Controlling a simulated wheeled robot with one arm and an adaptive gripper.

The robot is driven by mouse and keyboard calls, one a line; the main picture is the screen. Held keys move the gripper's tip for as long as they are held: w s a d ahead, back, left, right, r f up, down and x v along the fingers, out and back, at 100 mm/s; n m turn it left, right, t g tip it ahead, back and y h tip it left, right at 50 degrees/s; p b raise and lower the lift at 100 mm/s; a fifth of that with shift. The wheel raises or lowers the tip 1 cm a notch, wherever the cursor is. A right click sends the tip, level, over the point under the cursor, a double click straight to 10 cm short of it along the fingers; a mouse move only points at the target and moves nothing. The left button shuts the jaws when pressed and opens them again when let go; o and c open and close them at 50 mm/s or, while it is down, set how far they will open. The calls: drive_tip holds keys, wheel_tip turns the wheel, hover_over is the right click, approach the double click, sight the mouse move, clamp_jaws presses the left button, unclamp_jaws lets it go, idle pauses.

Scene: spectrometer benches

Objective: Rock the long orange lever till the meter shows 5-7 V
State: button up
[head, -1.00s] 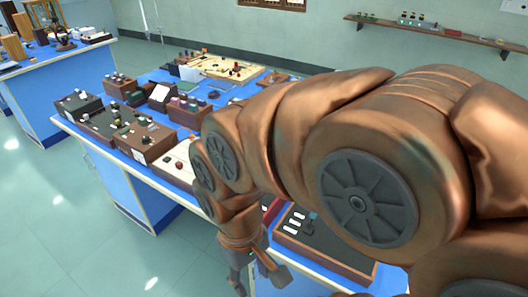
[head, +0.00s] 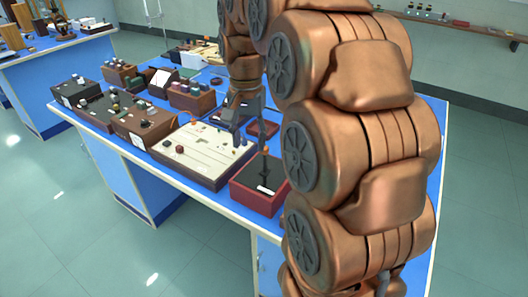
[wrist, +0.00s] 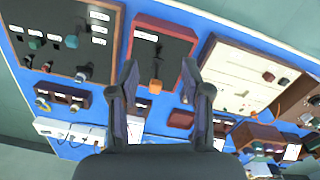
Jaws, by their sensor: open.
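The lever (head: 264,166) is a dark upright stem with an orange tip. It stands on a red box with a black top (head: 247,203). In the wrist view the orange tip (wrist: 155,87) shows between my fingers, apart from both, with the box (wrist: 178,47) beyond it. My gripper (head: 249,138) points down above the back of the box, close to the lever's tip. It is open and empty, and both fingers also show in the wrist view (wrist: 159,70). I cannot make out a meter with a readable value in either view.
A cream panel box (head: 196,160) with dark red knobs stands just left of the red box. Brown instrument boxes (head: 143,124) line the bench farther left. A dark panel with switches (wrist: 62,38) shows in the wrist view. My arm hides the bench's right part.

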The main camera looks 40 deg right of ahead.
drive_tip(key=w+d+m, duration=0.1)
drive_tip(key=d, duration=0.1)
drive_tip(key=w+d+m+b, duration=0.1)
drive_tip(key=d, duration=0.2)
drive_tip(key=w+d+m, duration=0.1)
drive_tip(key=w+d, duration=0.1)
drive_tip(key=shift+w+d+f+m+b, duration=0.1)
drive_tip(key=shift+d+f+m+b, duration=0.2)
drive_tip(key=shift+d+f+b, duration=0.1)
drive_tip(key=p, duration=0.1)
hover_over(265, 160)
drive_tip(key=shift+w+f, duration=0.15)
drive_tip(key=shift+f, duration=1.75)
drive_tip(key=shift+w+f, duration=0.1)
drive_tip(key=shift+f, duration=1.75)
clamp_jaws()
